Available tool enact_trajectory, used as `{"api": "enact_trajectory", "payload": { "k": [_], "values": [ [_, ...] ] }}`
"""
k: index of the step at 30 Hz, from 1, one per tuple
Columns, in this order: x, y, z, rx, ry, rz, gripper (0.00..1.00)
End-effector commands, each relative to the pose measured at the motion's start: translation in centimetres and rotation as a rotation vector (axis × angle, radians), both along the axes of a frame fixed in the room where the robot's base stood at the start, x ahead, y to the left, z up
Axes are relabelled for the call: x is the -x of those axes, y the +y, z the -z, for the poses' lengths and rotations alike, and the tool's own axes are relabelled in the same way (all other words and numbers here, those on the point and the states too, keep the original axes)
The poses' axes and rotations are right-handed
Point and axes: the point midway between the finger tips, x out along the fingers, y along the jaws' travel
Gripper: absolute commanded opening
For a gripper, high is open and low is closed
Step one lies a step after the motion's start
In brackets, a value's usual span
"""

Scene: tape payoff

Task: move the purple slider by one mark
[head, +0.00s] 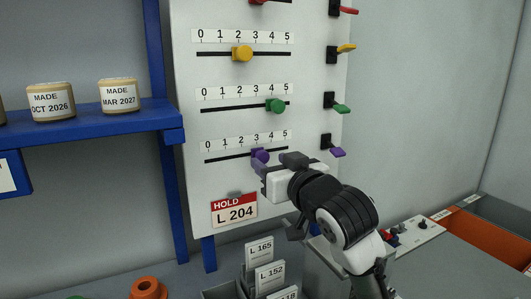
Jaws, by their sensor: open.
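The purple slider (260,154) sits on the lowest slot of the white panel, below a printed scale from 0 to 5 (245,143). It appears to be near the 3 mark. My gripper (264,168) is right in front of it and just below it in the head view, reaching in from the lower right. The gripper is open, but its fingertips overlap the slider and are partly hidden by its body. I cannot tell whether they touch the slider. A purple lever (338,152) is at the right end of the same row.
Above are a green slider (275,105) and a yellow slider (242,54), with green (342,108) and yellow (346,48) levers. A red HOLD L 204 tag (234,210) hangs below. A blue shelf (90,124) with jars is left; card holders (265,275) stand below.

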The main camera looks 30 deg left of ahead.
Motion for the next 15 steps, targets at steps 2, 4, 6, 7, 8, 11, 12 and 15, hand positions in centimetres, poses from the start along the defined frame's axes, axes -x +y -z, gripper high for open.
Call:
{"api": "enact_trajectory", "payload": {
  "k": [2, 4, 6, 7, 8, 11, 12, 15],
  "values": [
    [-0.6, 1.2, -0.1, 0.000, 0.001, -0.002, 0.48],
    [-1.1, 1.9, -0.1, 0.001, 0.002, -0.001, 0.48],
    [-1.4, 2.5, -0.1, 0.000, 0.000, -0.001, 0.48],
    [-1.5, 2.6, -0.1, 0.001, 0.001, 0.000, 0.48],
    [-1.6, 2.8, 0.0, 0.001, 0.001, 0.000, 0.48],
    [-1.8, 3.0, 0.0, 0.001, -0.001, 0.000, 0.48],
    [-1.8, 3.1, 0.0, 0.000, -0.001, 0.000, 0.48],
    [-1.8, 3.1, 0.0, 0.000, -0.002, 0.000, 0.48]
  ]
}}
